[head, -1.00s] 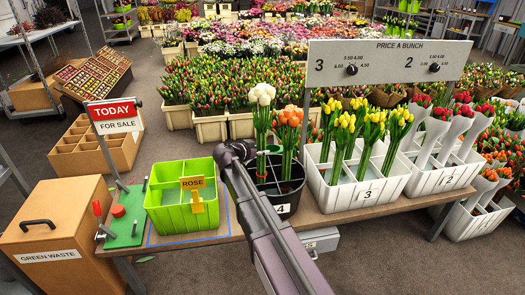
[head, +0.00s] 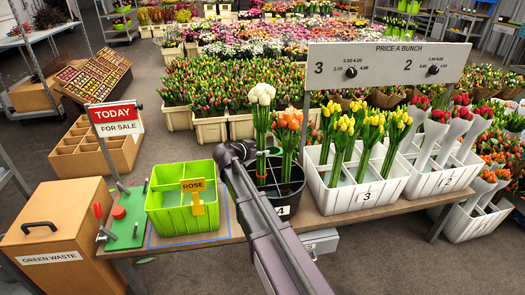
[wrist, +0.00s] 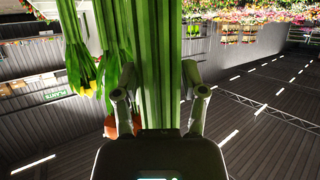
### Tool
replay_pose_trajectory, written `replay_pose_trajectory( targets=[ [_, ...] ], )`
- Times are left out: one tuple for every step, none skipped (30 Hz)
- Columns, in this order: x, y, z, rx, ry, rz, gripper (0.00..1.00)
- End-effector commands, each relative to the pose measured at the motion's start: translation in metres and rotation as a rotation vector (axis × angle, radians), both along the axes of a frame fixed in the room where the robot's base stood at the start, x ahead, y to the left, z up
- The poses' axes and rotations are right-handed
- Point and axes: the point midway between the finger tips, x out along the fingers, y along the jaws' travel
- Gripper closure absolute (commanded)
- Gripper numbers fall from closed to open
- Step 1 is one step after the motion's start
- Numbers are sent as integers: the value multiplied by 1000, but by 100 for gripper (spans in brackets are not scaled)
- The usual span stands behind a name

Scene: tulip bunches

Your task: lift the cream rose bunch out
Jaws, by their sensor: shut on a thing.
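The cream rose bunch (head: 262,94) stands upright at the left of the black bucket marked 4 (head: 283,211), its pale heads well above the rim. My gripper (wrist: 163,88) is shut on its green stems (wrist: 176,35), with one finger on each side in the wrist view. In the head view my wrist and arm come in from the front and hide part of the stems and bucket. An orange bunch (head: 290,119) stands just right of the cream one in the same bucket.
A green crate (head: 167,222) with a ROSE tag (head: 194,186) stands left of my arm inside a blue outline. A white crate marked 3 (head: 342,198) with yellow tulips stands close on the right. A price board (head: 390,62) rises behind it.

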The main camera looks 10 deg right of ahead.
Motion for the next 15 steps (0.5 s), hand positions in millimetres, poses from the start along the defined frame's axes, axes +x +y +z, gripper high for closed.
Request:
replay_pose_trajectory(
  targets=[
    [0, 0, 3, -1, -1, 0, 100],
    [0, 0, 4, -1, -1, 0, 100],
    [0, 0, 6, -1, -1, 0, 100],
    [0, 0, 9, -1, -1, 0, 100],
    [0, 0, 11, -1, -1, 0, 100],
    [0, 0, 15, -1, -1, 0, 100],
    [0, 0, 17, -1, -1, 0, 100],
    [0, 0, 20, -1, -1, 0, 100],
    [0, 0, 24, -1, -1, 0, 100],
    [0, 0, 26, -1, -1, 0, 100],
    [0, 0, 29, -1, -1, 0, 100],
    [0, 0, 32, -1, -1, 0, 100],
    [0, 0, 35, -1, -1, 0, 100],
    [0, 0, 37, -1, -1, 0, 100],
    [0, 0, 41, -1, -1, 0, 100]
  ],
)
